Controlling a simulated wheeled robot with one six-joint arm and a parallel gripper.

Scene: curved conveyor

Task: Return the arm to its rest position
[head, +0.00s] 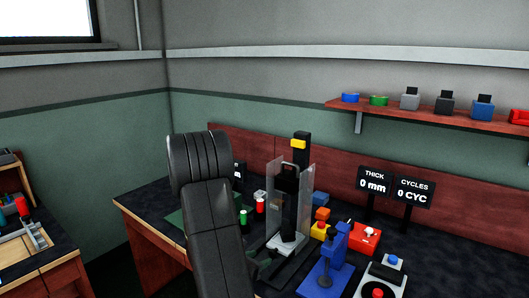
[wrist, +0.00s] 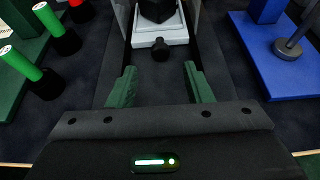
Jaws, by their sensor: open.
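My gripper (wrist: 160,90) shows in the wrist view with its two green fingers spread apart and nothing between them. A small black knob (wrist: 160,50) at the front of a white base (wrist: 160,30) lies just beyond the fingertips, apart from them. The press-like machine with clear side guards (head: 290,200) stands right of my arm.
Green cylinders (wrist: 42,75) in black holders stand left of my gripper. A blue fixture (wrist: 268,75) stands right; it also shows in the head view (head: 327,272). A red box (head: 364,238) and two display signs (head: 374,183) are farther right. A shelf (head: 430,113) hangs on the wall.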

